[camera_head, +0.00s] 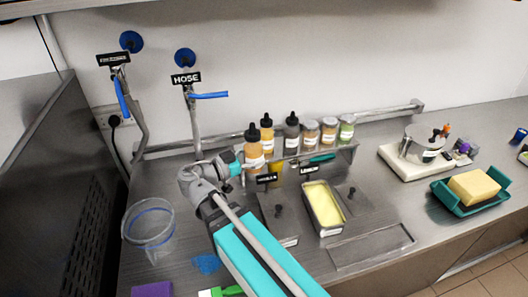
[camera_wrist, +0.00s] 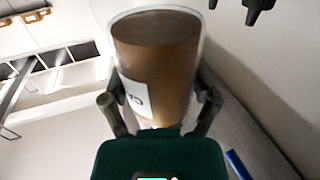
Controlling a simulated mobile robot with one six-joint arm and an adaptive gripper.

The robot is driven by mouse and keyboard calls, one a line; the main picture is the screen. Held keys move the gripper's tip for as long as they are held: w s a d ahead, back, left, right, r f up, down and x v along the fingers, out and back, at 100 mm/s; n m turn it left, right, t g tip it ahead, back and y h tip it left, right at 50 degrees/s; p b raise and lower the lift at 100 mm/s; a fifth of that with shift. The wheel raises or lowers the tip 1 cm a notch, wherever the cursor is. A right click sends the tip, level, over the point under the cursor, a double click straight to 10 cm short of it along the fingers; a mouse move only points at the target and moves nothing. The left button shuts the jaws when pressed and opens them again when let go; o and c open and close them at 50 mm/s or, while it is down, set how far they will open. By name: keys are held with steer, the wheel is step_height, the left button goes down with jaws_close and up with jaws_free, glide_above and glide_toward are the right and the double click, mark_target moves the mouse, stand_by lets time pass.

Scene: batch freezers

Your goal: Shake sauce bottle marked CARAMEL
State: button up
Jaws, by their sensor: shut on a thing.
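My gripper (camera_head: 242,166) is shut on an amber-brown sauce bottle (camera_head: 254,148) with a black cap and a white label. The bottle looks upright in the head view, at the left front of a row of bottles and jars. In the wrist view my gripper (camera_wrist: 160,100) has one finger on each side of the bottle (camera_wrist: 155,60). Part of its label shows, but I cannot read the word CARAMEL on it.
Another amber bottle (camera_head: 267,133), a dark bottle (camera_head: 292,134) and several jars (camera_head: 328,132) stand close behind and to the right. A yellow-filled pan (camera_head: 324,206) is in the counter. A clear pitcher (camera_head: 149,228) stands left, below the hose tap (camera_head: 196,125).

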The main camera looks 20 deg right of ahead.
steer(key=d, duration=0.3)
steer(key=shift+d, duration=0.1)
stand_by(1.9)
